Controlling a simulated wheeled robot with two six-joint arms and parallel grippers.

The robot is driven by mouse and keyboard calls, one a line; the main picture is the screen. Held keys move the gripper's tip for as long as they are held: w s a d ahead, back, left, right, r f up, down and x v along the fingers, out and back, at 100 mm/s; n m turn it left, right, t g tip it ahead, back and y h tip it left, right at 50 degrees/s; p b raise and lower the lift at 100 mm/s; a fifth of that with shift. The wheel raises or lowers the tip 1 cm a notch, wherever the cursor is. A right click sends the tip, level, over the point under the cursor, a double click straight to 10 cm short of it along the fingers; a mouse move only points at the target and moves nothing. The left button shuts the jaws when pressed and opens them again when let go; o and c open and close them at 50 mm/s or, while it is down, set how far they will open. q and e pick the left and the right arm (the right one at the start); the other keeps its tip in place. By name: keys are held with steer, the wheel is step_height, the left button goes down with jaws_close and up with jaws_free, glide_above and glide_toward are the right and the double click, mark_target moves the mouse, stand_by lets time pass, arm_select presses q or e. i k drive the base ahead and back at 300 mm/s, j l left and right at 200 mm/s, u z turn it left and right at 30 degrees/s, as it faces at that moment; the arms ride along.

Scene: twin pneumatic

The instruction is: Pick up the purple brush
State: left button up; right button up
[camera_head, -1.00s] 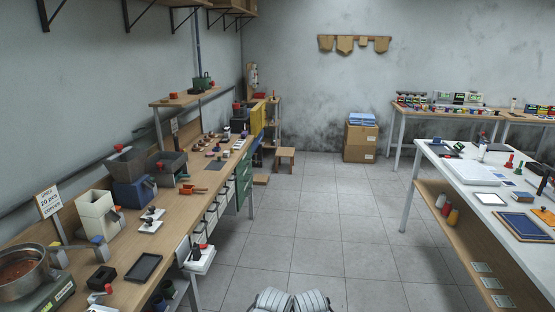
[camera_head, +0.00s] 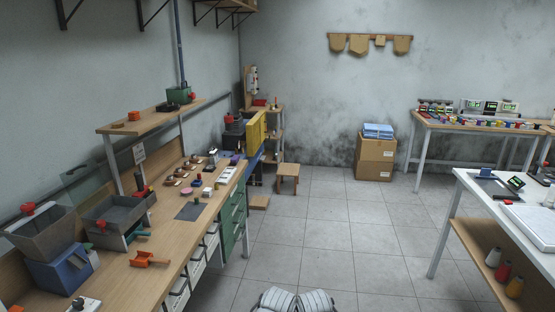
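I cannot make out the purple brush for certain. A small dark purple item (camera_head: 235,160) lies towards the far end of the left workbench (camera_head: 166,240), too small to tell what it is. Neither of my grippers shows; only grey parts of my own body show at the bottom middle.
Grey hoppers (camera_head: 120,212) and an orange tool (camera_head: 149,259) stand on the left bench. A white-topped table (camera_head: 482,207) is at the right. The floor (camera_head: 322,237) between is clear.

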mark_target(235, 161)
steer(key=i+u, duration=0.15)
steer(key=i, duration=0.35)
steer(key=i+l+u, duration=0.2)
steer(key=i, duration=0.25)
steer(key=i+l+u, duration=0.15)
steer(key=i, duration=0.35)
steer(key=i+l+u, duration=0.25)
steer(key=i+u, duration=0.15)
steer(key=i+l+u, duration=0.45)
steer(key=k+j, duration=0.05)
steer(key=j, duration=0.05)
